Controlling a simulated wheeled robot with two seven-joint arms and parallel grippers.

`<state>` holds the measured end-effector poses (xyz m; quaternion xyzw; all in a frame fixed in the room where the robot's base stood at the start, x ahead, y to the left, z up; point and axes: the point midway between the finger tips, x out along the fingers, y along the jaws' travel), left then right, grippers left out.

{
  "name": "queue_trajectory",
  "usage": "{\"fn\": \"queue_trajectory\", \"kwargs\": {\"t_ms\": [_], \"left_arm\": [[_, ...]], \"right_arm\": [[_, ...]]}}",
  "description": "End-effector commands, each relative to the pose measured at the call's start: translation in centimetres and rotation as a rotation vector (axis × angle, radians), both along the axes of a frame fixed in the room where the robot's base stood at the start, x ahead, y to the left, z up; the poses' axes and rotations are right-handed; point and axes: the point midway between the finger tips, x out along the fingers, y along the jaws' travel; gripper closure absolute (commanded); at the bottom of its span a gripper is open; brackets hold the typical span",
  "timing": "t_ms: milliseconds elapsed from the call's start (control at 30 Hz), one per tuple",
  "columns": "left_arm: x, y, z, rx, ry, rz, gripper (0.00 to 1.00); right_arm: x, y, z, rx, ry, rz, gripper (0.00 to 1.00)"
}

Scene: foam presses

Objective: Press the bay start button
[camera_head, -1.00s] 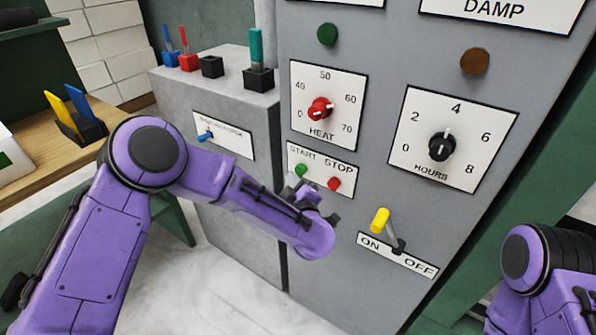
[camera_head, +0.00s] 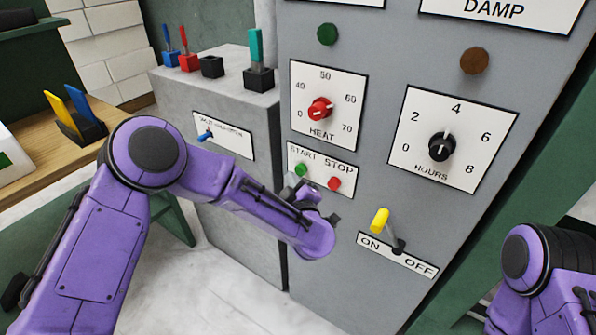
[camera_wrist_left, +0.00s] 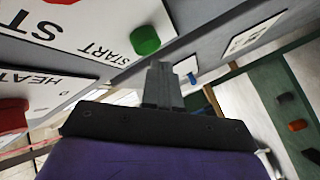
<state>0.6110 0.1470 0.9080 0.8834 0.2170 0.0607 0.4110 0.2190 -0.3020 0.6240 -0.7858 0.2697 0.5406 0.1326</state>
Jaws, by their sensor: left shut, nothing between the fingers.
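The green start button (camera_head: 301,170) sits under the START label on a white plate (camera_head: 318,186) on the grey cabinet. In the left wrist view the green button (camera_wrist_left: 145,40) is just beyond the tips of my shut, empty left gripper (camera_wrist_left: 160,68), with a small gap seeming to remain. In the head view my left gripper (camera_head: 296,186) is mostly hidden behind its own purple wrist, just below the green button. The red stop button (camera_head: 334,184) is right of it. Only part of my right arm shows at the right edge; its gripper is out of view.
Above the buttons is the red heat knob (camera_head: 320,108). To the right are the black hours knob (camera_head: 442,147) and the yellow on/off lever (camera_head: 380,220). A lower grey box (camera_head: 215,115) with coloured pegs on top stands at the left.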

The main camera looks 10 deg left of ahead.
Motion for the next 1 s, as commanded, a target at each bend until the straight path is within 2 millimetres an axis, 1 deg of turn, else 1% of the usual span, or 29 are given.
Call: {"fn": "queue_trajectory", "kwargs": {"t_ms": [267,500,1000], "left_arm": [[0.06,-0.03,-0.01,0.000,0.000,0.000,1.00],[0.71,-0.29,0.00,0.000,0.000,0.000,1.00],[0.91,-0.37,0.00,0.000,0.000,0.000,1.00]], "right_arm": [[0.00,0.00,-0.02,0.000,0.000,0.000,0.63],[0.00,0.00,-0.11,0.000,0.000,0.000,0.63],[0.00,0.00,-0.18,0.000,0.000,0.000,0.63]]}}
